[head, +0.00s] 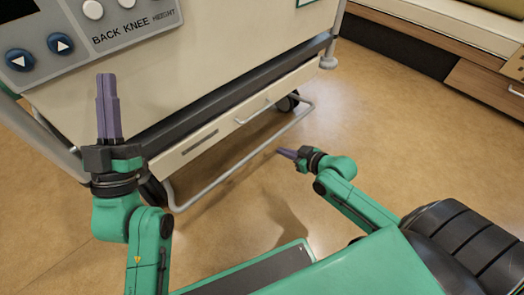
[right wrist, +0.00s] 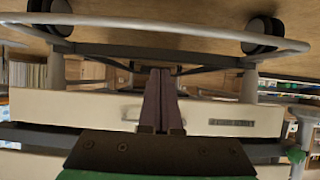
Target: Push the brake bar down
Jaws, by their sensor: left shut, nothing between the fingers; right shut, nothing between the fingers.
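The brake bar (head: 235,168) is a pale grey tube low at the foot of the bed, just above the floor. In the right wrist view, which is upside down, the bar (right wrist: 150,22) crosses the top of the picture between the castors. My right gripper (head: 279,152) is shut and empty, close in front of the bar; I cannot tell whether it touches. Its purple fingers (right wrist: 160,72) point at the bed end, and the bar runs apart from them in the wrist picture. My left gripper (head: 106,78) is shut and empty, raised before the bed's footboard, away from the bar.
A control panel (head: 95,30) with buttons is on the footboard. A cream drawer front (head: 225,122) with a handle lies above the bar. Castors (head: 287,102) stand behind the bar. A wooden bench (head: 480,88) is at the far right. The floor (head: 385,130) between is clear.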

